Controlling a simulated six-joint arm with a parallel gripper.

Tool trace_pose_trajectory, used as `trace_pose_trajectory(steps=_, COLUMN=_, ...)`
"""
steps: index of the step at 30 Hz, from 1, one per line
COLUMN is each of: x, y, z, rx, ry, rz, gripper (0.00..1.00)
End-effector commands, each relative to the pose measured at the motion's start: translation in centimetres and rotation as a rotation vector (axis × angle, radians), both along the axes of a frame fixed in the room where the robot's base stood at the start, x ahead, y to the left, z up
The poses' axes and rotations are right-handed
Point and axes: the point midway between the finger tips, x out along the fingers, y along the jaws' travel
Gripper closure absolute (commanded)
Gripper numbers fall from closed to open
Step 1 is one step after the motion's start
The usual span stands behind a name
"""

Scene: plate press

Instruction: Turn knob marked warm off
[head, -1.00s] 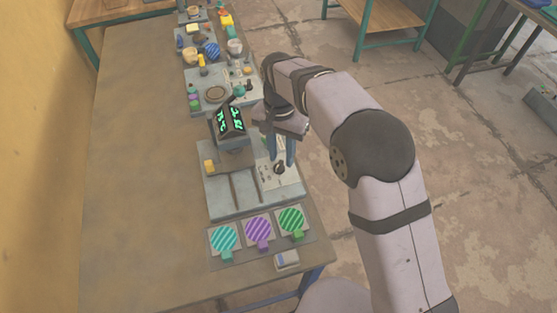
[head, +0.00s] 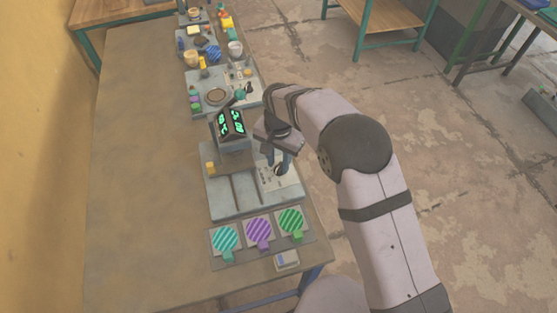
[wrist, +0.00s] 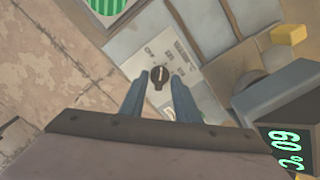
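The dark round knob (wrist: 158,76) with a pale pointer line sits on a light panel with small printed labels, too small to read surely. It also shows in the head view (head: 279,170), partly behind my fingers. My gripper (wrist: 158,88) is open in the wrist view. Its two blue-grey fingers stand to the left and right of the knob, with a gap on each side. In the head view my gripper (head: 275,160) is just over the light panel (head: 285,182) on the right of the grey press base (head: 228,201).
A dark display (head: 231,123) with green digits stands at the back of the base, close to my wrist. A yellow block (head: 210,168) is at its left. Striped discs (head: 258,231) lie in front. Several objects crowd the table's far end; its left side is clear.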

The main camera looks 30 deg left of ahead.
Motion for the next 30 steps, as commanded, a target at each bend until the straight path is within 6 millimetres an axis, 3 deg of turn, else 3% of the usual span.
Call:
trace_pose_trajectory(steps=12, x=-0.03, y=-0.03, z=-0.79, rx=0.000, ry=0.000, rz=0.000, gripper=0.71)
trace_pose_trajectory(steps=16, x=-0.03, y=-0.03, z=-0.77, rx=0.000, ry=0.000, rz=0.000, gripper=1.00)
trace_pose_trajectory(steps=30, x=0.00, y=-0.06, z=-0.75, rx=0.000, ry=0.000, rz=0.068, gripper=1.00)
